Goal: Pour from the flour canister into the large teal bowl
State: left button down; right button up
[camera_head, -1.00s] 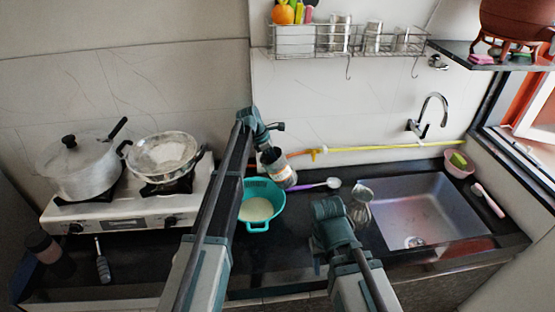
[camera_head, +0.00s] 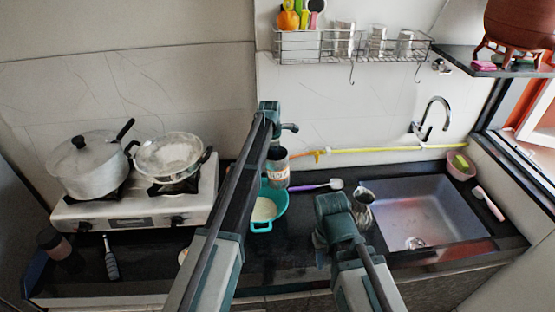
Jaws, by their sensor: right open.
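The large teal bowl (camera_head: 279,203) sits on the dark counter, partly hidden behind my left arm, with pale cream contents in its bottom. The flour canister (camera_head: 278,169), a dark-topped jar with a light label, is nearly upright above the bowl's back rim. My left gripper (camera_head: 281,145) is at the canister's top and appears shut on it; its fingers are mostly hidden. My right gripper (camera_head: 324,252) is open and empty, low over the counter to the right of the bowl.
A purple-handled spatula (camera_head: 316,186) and a metal jug (camera_head: 363,208) lie right of the bowl, before the sink (camera_head: 430,215). A stove (camera_head: 135,205) with a pot (camera_head: 90,165) and a pan (camera_head: 170,158) stands left. A wire rack (camera_head: 350,48) hangs above.

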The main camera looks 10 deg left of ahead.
dwell(0.3)
pick_arm(q)
jog(key=shift+y, duration=0.5)
notch_tip(320, 180, up, 5)
jog(key=p, duration=0.5)
notch_tip(320, 180, down, 12)
jog(key=b, duration=1.1)
jog(key=shift+r, duration=0.25)
jog(key=shift+r, duration=0.1)
